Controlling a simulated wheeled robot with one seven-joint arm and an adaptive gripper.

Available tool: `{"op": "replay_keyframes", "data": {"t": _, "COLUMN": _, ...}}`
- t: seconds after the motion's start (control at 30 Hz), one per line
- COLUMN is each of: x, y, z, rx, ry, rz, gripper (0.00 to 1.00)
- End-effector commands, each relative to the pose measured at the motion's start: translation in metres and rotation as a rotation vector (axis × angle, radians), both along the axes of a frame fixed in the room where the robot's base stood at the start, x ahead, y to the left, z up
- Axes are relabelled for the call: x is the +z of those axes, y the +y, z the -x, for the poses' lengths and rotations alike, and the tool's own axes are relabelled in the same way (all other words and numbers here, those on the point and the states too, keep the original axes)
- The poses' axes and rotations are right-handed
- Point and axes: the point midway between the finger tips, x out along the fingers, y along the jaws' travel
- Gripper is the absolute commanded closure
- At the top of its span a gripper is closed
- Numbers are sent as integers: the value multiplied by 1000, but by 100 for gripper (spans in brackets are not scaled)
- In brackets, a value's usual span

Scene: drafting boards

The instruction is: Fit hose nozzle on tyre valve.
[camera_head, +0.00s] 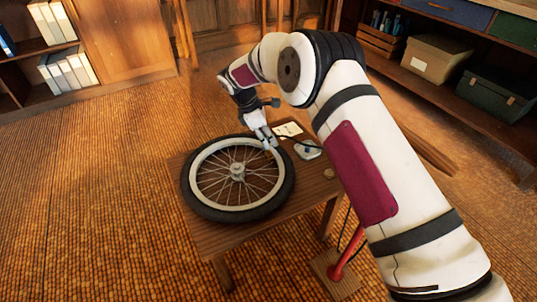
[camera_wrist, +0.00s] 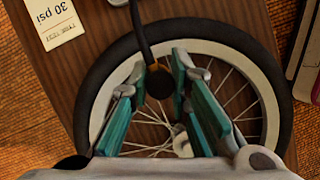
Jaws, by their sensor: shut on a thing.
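A spoked wheel with a black tyre (camera_head: 195,203) and pale rim lies flat on a small wooden table. My gripper (camera_head: 270,143) is over the wheel's far right rim. In the wrist view my gripper (camera_wrist: 157,82) has teal finger pads around the hose's dark, rounded nozzle (camera_wrist: 159,84) and is shut on it. The black hose (camera_wrist: 143,40) runs from the nozzle over the tyre (camera_wrist: 95,85) and out of the top. The nozzle appears above the inside of the rim. I cannot make out the tyre valve; spokes and fingers crowd that area.
A grey device (camera_head: 307,150) and a paper card (camera_head: 288,129) reading "30 psi" lie on the table (camera_head: 212,238) beside the wheel. A red floor pump (camera_head: 346,257) stands at the table's right. Shelves with boxes (camera_head: 432,58) line the back right.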

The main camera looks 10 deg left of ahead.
Motion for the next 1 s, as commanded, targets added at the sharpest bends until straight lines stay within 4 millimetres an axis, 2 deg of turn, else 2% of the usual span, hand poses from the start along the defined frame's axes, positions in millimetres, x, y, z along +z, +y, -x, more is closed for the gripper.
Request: {"op": "replay_keyframes", "data": {"t": 1.0, "x": -16, "y": 0, "z": 0, "rx": -1, "ry": -1, "rz": 0, "gripper": 100}}
